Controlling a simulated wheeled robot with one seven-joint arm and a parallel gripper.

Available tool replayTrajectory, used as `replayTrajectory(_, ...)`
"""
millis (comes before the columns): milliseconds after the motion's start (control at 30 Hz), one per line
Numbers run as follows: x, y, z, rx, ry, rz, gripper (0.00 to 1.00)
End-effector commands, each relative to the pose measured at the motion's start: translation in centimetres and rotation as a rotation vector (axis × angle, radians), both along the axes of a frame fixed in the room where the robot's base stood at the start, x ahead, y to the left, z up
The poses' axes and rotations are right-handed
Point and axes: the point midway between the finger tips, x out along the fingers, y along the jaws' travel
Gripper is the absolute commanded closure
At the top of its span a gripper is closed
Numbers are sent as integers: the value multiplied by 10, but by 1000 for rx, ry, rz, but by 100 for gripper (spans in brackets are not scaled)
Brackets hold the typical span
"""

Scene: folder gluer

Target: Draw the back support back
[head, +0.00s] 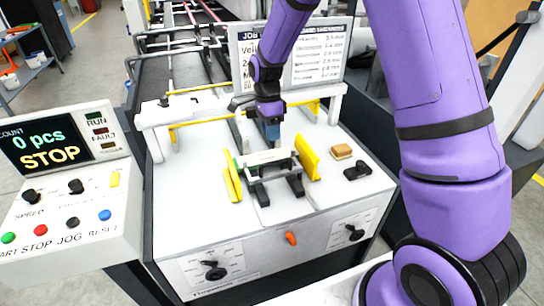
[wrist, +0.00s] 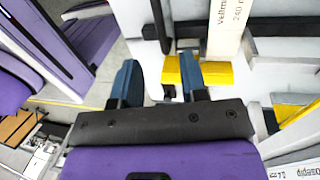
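A pale crosspiece with dark feet (head: 265,157), which looks like the back support, stands on the white feed table (head: 195,190) between two yellow side guides (head: 308,157). My gripper (head: 270,133) points down just behind and above this crosspiece, apart from it as far as I can see. In the wrist view my gripper's two blue fingers (wrist: 158,82) are spread with nothing held between them. A yellow part (wrist: 215,73) shows beyond the right finger. The wrist view does not clearly show the crosspiece.
A job board (head: 320,55) stands behind the table, close to my arm. A white crossbar (head: 185,110) with yellow bars spans the rear. A tan block (head: 341,151) and a black item (head: 357,171) lie at the right. A control panel (head: 70,180) stands at the left.

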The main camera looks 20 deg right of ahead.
Motion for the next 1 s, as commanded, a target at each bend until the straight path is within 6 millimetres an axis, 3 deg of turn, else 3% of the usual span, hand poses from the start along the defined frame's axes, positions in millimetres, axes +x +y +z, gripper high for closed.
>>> replayTrajectory(300, -12, -1, -55, 0, 4, 0, 60)
replayTrajectory(500, -17, 0, -80, 0, 2, 2, 60)
replayTrajectory(967, -19, 0, -91, 0, 0, 2, 60)
replayTrajectory(1000, -19, 0, -91, 0, 0, 2, 67)
